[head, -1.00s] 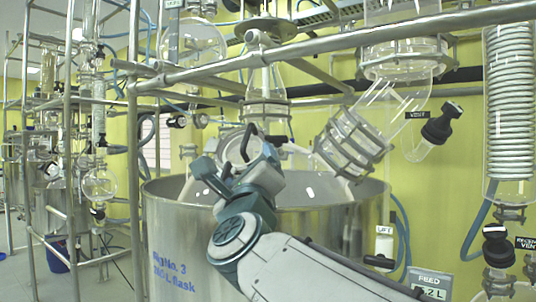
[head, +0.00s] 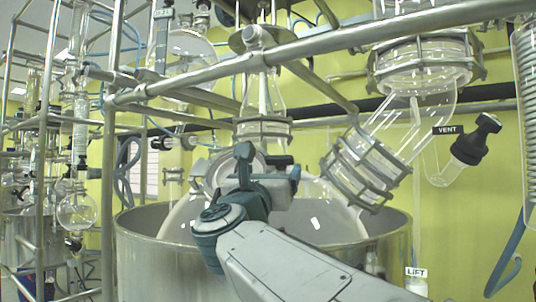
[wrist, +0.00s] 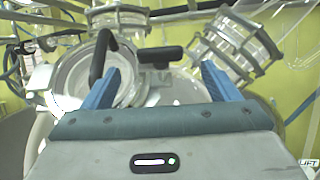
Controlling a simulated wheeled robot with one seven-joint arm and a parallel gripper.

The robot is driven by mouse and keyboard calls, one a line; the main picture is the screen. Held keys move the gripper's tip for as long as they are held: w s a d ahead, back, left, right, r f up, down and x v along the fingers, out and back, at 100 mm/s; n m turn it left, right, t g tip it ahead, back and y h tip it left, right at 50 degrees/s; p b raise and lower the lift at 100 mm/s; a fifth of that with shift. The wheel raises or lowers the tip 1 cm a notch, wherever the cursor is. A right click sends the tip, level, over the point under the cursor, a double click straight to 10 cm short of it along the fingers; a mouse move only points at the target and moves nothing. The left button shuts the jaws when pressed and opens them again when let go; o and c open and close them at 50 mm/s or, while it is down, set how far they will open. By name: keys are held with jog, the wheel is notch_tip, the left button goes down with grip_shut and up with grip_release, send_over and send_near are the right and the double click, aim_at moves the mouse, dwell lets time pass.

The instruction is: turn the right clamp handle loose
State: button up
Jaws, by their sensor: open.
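The right clamp handle (wrist: 160,55) is a short black bar lying about level, with a grey fitting below it. In the wrist view it shows between and beyond my gripper's fingertips, apart from both. It also shows in the head view (head: 278,160), just above my gripper (head: 269,170). My gripper (wrist: 163,75) is open and empty, with blue fingers wide apart. A bent black handle (wrist: 98,57) stands upright to the left, in front of the round glass port (wrist: 80,78). Part of the clamp is hidden behind my gripper.
A clamped glass elbow (head: 362,170) slants close on the right. A steel rail (head: 330,47) crosses above. The steel vessel (head: 150,250) surrounds the glass flask (head: 325,215) below. A black vent valve (head: 475,140) is at the far right.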

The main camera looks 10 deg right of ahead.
aim_at(278, 161)
jog(key=p+x, duration=0.2)
jog(key=x, duration=0.6)
jog(key=shift+c, duration=0.3)
jog(key=c, duration=0.9)
